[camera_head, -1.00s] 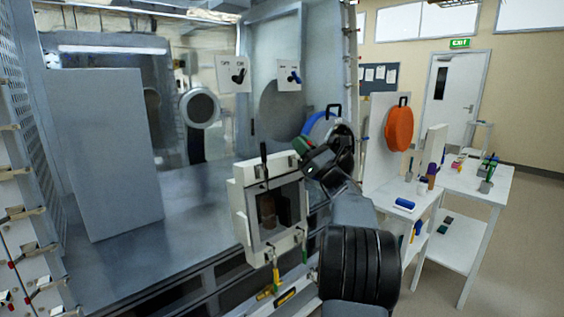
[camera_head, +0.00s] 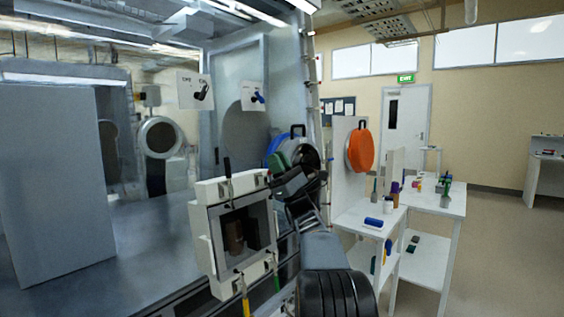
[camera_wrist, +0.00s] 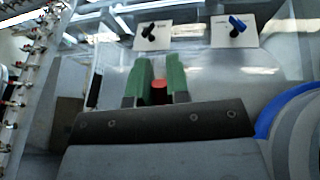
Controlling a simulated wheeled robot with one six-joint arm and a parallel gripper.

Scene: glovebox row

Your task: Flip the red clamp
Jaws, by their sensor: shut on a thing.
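My gripper (camera_wrist: 158,90) has green fingers that are closed on a small red piece, the red clamp (camera_wrist: 159,92), in the wrist view. Only a short part of the clamp shows between the fingers. In the head view my gripper (camera_head: 280,162) is at the upper right corner of a white-framed box (camera_head: 205,240) on the glovebox front, and the red clamp cannot be made out there.
A brown cylinder (camera_head: 233,236) stands inside the box. A blue ring-shaped cover (camera_wrist: 272,112) is close at the right of my gripper. Two switch plates (camera_head: 194,91) (camera_head: 254,96) are above. White tables (camera_head: 432,203) with small items stand at the right; the floor beyond is clear.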

